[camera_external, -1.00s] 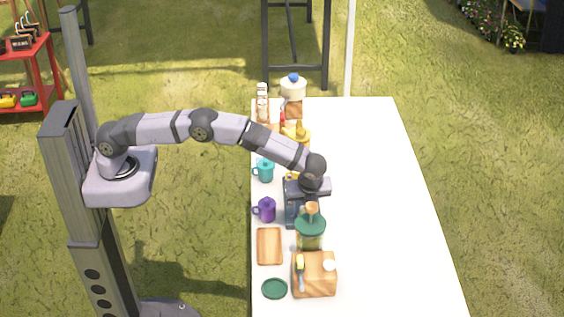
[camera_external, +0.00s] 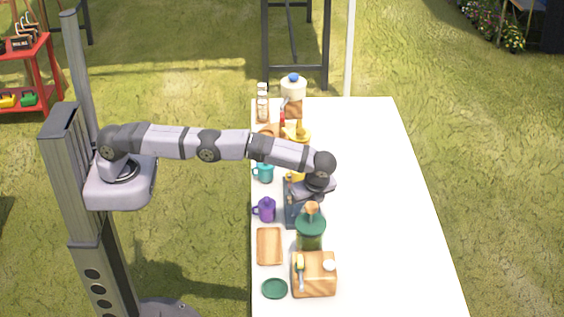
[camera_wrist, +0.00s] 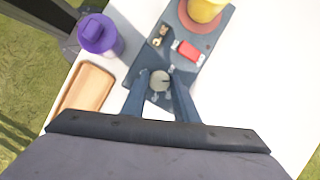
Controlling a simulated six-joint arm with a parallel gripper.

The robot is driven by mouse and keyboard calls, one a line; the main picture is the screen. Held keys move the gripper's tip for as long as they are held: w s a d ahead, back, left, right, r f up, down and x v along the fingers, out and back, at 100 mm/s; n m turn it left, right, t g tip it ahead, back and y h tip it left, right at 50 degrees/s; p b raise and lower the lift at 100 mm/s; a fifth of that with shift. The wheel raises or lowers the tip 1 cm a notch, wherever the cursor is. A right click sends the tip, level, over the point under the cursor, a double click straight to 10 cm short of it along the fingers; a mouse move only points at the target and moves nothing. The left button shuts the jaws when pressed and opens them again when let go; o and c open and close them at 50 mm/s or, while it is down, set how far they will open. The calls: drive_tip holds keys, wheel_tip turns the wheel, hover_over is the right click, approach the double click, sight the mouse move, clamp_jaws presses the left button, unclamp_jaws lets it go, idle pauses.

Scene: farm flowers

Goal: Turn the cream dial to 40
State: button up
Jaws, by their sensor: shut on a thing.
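The cream dial (camera_wrist: 159,81) sits on a dark blue-grey board in the wrist view, with a dark mark on its face. Small pale marks stand on the board around it; their numbers are too small to read. My gripper (camera_wrist: 160,88) is shut on the dial, with one blue finger on each side of it. In the external view my gripper (camera_external: 312,194) is low over the board (camera_external: 291,214), and my wrist hides the dial there.
On the board are a red switch (camera_wrist: 187,51), a small brass part (camera_wrist: 158,35) and a yellow item (camera_wrist: 205,8). The table's right side is clear.

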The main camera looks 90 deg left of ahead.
idle(0.3)
drive_tip(key=o, duration=1.1)
drive_tip(key=shift+c, duration=0.2)
drive_tip(key=shift+r, duration=0.6)
wheel_tip(320, 180, up, 9)
drive_tip(key=p, duration=0.5)
drive_tip(key=shift+f, duration=0.1)
